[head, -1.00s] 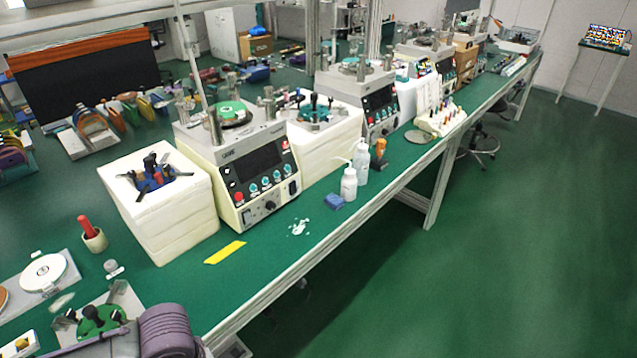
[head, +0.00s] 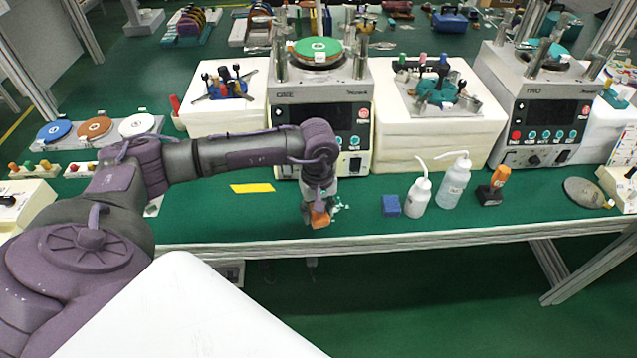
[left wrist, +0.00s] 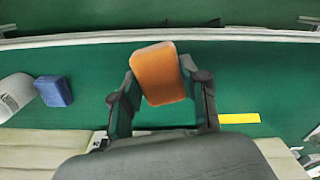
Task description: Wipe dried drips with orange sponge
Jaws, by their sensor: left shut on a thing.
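My left gripper (head: 318,204) is shut on the orange sponge (head: 320,218), low over the green bench in front of the white lapping machine. In the left wrist view the orange sponge (left wrist: 158,73) sits between the fingers of the left gripper (left wrist: 160,92). The white dried drips (head: 338,206) show just right of the sponge, partly hidden by the gripper. No drips are visible in the left wrist view. Whether the sponge touches the bench I cannot tell. My right gripper is not in view.
A blue sponge (head: 391,205) and two white bottles (head: 419,195) (head: 453,182) stand right of the drips. Yellow tape (head: 251,188) lies to the left. The lapping machine (head: 324,110) stands close behind; the bench's front edge (head: 400,240) is near.

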